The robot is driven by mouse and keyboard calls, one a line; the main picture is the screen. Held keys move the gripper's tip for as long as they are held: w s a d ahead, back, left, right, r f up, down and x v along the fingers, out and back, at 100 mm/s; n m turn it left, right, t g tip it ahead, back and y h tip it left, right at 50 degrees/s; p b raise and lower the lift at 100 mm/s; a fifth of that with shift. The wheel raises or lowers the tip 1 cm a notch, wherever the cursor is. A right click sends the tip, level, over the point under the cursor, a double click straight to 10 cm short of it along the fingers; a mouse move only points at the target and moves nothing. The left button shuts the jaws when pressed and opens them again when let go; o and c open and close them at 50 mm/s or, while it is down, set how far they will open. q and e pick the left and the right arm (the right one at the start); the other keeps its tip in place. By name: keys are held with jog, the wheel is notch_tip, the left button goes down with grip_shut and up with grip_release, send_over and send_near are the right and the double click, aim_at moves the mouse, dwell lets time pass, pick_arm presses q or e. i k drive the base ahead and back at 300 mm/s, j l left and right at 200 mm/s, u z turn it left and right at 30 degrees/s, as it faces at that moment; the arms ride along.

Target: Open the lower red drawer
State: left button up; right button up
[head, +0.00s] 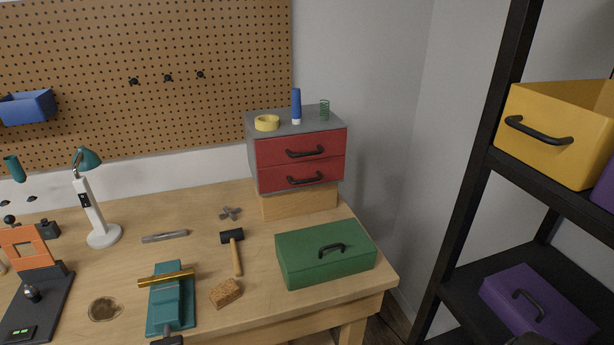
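The lower red drawer (274,182) is in a small grey cabinet (284,124) at the back right of the workbench in the head view. Its front looks flush with the cabinet, so it appears shut. It has a black bar handle (306,180) across its middle. The upper red drawer (275,151) sits right above it, also appears shut, and has a similar black handle. The cabinet stands on a wooden block (300,203). Neither of my grippers is clearly visible, and nothing touches the drawer handles.
A green toolbox (300,268) stands in front of the cabinet to the right. A mallet (237,255) and sponge (226,293) lie to its left. Yellow tape (267,122) and a blue tube (297,105) are on the cabinet. A black shelf (490,180) stands at right.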

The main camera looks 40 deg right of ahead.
aim_at(297, 175)
jog(key=z, duration=1.5)
jog(key=k+l, duration=0.05)
